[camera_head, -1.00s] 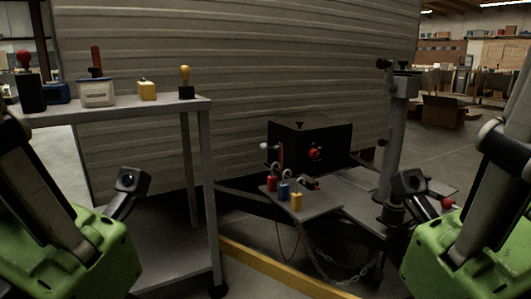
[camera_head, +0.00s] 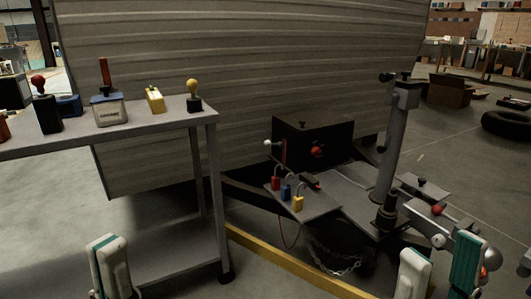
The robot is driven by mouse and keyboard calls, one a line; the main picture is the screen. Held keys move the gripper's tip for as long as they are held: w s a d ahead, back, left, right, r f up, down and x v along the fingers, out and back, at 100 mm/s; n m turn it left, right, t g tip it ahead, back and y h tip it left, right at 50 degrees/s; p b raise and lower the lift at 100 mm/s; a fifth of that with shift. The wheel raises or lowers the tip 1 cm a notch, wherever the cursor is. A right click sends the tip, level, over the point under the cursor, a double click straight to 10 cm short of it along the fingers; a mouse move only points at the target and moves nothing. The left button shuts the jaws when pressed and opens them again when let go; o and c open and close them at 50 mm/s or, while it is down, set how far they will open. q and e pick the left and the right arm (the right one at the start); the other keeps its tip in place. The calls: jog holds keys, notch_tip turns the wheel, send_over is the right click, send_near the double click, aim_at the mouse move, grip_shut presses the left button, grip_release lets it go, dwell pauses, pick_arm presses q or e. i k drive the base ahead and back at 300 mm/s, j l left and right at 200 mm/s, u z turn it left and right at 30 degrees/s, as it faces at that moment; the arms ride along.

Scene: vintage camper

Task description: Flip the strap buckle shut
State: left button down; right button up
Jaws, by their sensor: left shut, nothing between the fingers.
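I cannot make out a strap buckle for certain in the head view. My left gripper (camera_head: 111,264) is at the bottom left, its white and teal fingers together and empty, in front of the grey cart. My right gripper (camera_head: 440,266) is at the bottom right, its two fingers apart with nothing seen between them. It appears in front of the trailer tongue and touches nothing that I can see. The lower parts of both grippers are cut off by the frame's bottom edge.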

aim_at(268, 144)
jog(key=i+j+z, duration=0.35)
jog(key=i+j, duration=0.3)
jog(key=i+j+z, duration=0.4)
jog(key=i+j, duration=0.2)
jog(key=j, duration=0.2)
